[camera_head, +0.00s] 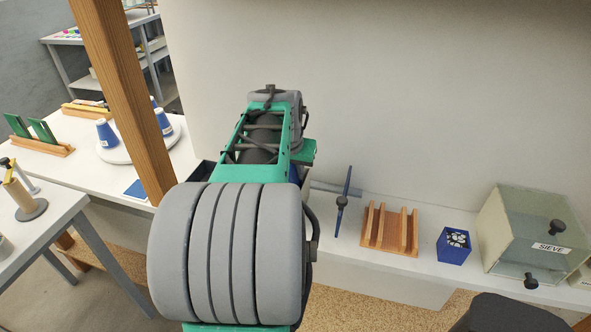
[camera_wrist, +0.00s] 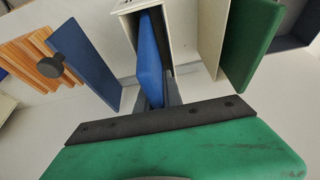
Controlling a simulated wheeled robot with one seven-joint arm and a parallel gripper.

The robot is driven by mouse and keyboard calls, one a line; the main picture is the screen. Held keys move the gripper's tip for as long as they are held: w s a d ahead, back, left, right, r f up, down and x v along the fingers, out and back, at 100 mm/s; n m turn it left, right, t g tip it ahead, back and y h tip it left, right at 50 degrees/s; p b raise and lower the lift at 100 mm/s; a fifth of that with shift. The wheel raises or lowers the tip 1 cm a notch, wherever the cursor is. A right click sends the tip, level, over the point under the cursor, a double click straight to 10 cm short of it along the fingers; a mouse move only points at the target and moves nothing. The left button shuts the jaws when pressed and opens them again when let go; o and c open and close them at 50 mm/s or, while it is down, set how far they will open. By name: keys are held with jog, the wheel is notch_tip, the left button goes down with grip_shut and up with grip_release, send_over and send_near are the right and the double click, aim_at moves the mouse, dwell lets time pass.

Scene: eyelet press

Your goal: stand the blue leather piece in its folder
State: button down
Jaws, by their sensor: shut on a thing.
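In the wrist view, my gripper (camera_wrist: 160,98) is shut on the blue leather piece (camera_wrist: 151,52). The piece is upright and seen nearly edge-on. Its far part is inside an open cream folder (camera_wrist: 128,6), between that folder's walls. Its lower edge is hidden, so I cannot tell whether it touches the folder's floor. In the head view, my arm hides the gripper, the piece and most of the folder.
A blue panel (camera_wrist: 84,66) stands left of the folder, a green panel (camera_wrist: 254,42) right of it. A wooden rack (camera_head: 376,243), a blue box (camera_head: 452,254) and a glass sieve case (camera_head: 512,240) stand along the shelf. A wooden post (camera_head: 128,95) rises left of my arm.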

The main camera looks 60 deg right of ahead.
jog(key=c, duration=1.4)
grip_release()
jog(key=v, duration=0.8)
